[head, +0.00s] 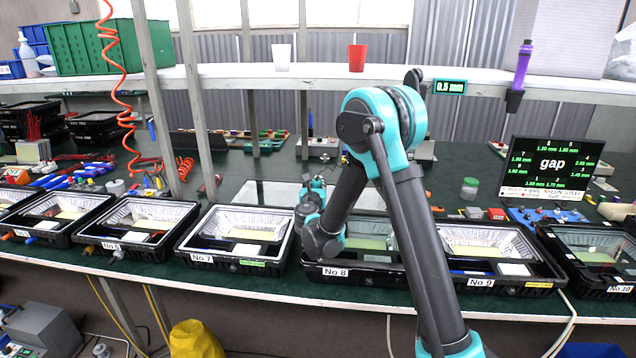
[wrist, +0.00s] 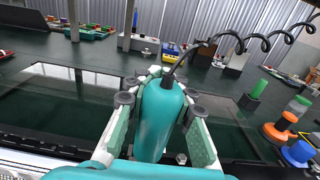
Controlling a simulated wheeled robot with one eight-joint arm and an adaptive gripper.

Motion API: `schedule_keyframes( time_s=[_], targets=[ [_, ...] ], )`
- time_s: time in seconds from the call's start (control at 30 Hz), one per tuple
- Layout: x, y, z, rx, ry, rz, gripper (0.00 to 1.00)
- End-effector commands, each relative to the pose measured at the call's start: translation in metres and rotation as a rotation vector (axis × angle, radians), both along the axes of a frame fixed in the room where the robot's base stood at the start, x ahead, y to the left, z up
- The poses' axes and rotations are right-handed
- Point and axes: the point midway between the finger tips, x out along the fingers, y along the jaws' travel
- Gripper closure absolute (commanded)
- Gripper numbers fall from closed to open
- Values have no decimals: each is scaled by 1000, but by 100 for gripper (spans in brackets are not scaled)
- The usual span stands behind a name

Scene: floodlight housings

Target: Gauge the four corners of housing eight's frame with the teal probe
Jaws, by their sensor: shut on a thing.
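The teal probe (wrist: 160,115) is upright between the fingers of my gripper (wrist: 160,92), which is shut on it. A black cable leaves the probe's top and coils off to the right. The probe's lower tip is hidden in the wrist view. In the head view my gripper (head: 313,193) is over the left rear part of housing eight (head: 365,273), labelled No 8. My arm covers much of this housing's frame. I cannot tell whether the probe touches the frame. A black screen (head: 547,170) reads "gap" with several mm values around it.
Housing No 7 (head: 228,266) stands left of housing eight and No 9 (head: 510,283) right of it. A small display (head: 450,87) on the shelf edge reads 0.5 mm. A shelf post (head: 193,85) and an orange coiled hose (head: 128,100) rise at left.

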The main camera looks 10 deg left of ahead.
Motion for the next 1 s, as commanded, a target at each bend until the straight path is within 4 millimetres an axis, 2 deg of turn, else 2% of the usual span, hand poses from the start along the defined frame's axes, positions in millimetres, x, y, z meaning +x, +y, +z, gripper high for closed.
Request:
schedule_keyframes(
  time_s=[0.17, 1.0],
  targets=[
    [0, 0, 3, 2, 1, 0, 100],
    [0, 0, 59, 1, 1, 0, 100]
  ],
)
